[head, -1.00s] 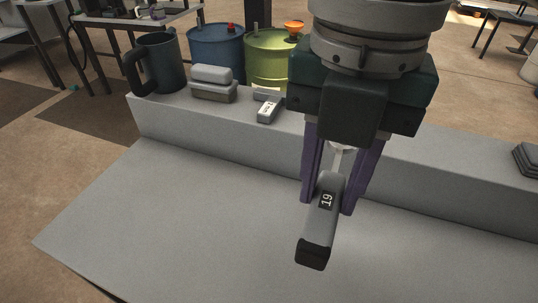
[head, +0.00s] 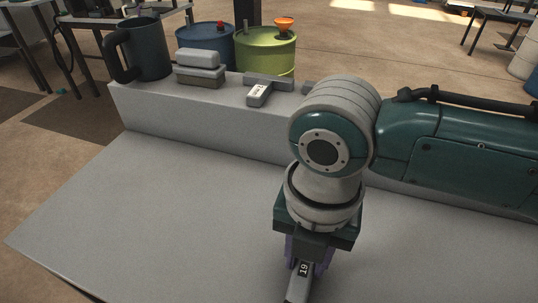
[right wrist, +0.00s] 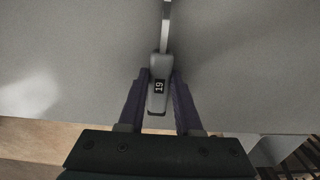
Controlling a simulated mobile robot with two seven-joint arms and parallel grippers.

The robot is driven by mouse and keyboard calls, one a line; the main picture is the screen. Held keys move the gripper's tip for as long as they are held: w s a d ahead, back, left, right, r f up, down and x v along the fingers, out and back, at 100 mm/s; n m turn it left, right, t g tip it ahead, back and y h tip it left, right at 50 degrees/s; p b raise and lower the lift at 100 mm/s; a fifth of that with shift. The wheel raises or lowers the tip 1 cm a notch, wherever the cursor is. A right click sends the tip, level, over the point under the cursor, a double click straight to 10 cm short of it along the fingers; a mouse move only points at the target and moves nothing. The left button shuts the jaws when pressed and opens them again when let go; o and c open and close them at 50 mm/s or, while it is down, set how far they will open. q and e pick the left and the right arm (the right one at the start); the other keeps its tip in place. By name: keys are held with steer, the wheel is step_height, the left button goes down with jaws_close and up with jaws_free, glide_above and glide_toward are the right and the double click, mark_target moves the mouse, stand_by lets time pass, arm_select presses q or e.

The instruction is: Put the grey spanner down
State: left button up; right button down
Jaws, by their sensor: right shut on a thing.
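The grey spanner (head: 299,284) has a dark label reading 19 on its handle. My right gripper (head: 306,264) points down over the near part of the grey bench top (head: 170,215) and is shut on the spanner. The lower end of the spanner is cut off by the head view's bottom edge. In the right wrist view the spanner's handle (right wrist: 157,98) sits between the two purple fingers, and its thin shank runs up out of the picture. I cannot tell whether it touches the bench. My left gripper is not in view.
A raised ledge (head: 190,123) runs along the back of the bench. On it stand a dark mug (head: 148,48), a stacked grey box (head: 200,75) and a grey T-shaped tool (head: 262,91). Blue (head: 205,42) and green (head: 266,52) drums stand behind. The bench's left part is clear.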

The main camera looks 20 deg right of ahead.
mark_target(305, 262)
steer(key=shift+f, duration=0.2)
steer(key=c, duration=0.6)
jaws_free()
steer(key=shift+r, duration=0.1)
step_height(305, 262, up, 12)
steer(key=p, duration=0.3)
steer(key=s+a+m+y, duration=0.2)
steer(key=s+a+m, duration=0.2)
steer(key=m, duration=0.2)
steer(key=s+d+m+t+h, duration=0.1)
steer(key=s+d+m, duration=0.2)
steer(key=d+m, duration=0.3)
steer(key=s+d+m+t, duration=0.2)
steer(key=s+d+m, duration=0.2)
steer(key=m, duration=1.1)
steer(key=shift+s+d+f+t+h, duration=0.3)
steer(key=shift+d+f+h, duration=0.1)
steer(key=shift+d, duration=0.45)
